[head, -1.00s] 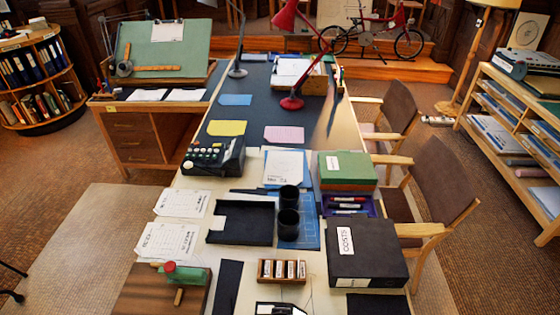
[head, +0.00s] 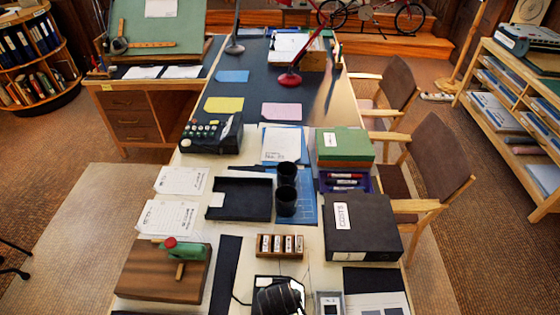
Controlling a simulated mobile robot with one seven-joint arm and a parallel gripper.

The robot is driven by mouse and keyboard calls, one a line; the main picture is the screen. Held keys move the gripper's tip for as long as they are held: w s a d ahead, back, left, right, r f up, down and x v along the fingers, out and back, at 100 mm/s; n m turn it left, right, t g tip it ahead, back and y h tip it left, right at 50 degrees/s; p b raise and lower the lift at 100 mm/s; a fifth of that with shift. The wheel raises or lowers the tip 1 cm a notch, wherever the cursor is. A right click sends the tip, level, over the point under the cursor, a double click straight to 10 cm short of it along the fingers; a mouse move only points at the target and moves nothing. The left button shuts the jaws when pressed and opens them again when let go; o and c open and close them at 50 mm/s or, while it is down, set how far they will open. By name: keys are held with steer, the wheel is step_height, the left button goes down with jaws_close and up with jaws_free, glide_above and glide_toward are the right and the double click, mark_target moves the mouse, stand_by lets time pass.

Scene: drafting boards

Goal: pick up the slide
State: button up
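I cannot make out with certainty which thing is the slide. A small grey piece with a darker window (head: 330,304) lies at the bottom edge of the head view, right of centre, partly cut off. A small wooden rack (head: 280,253) behind it holds several upright pieces with pale faces and dark tops.
A black COSTS box file (head: 362,228), black tray (head: 240,200), two dark cups (head: 286,200) and a wooden board with a green-handled tool (head: 165,270) surround the rack.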

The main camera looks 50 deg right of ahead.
steer(key=shift+d+f, duration=0.1)
steer(key=shift+f, duration=0.15)
jaws_close()
steer(key=shift+r, duration=0.1)
stand_by(0.3)
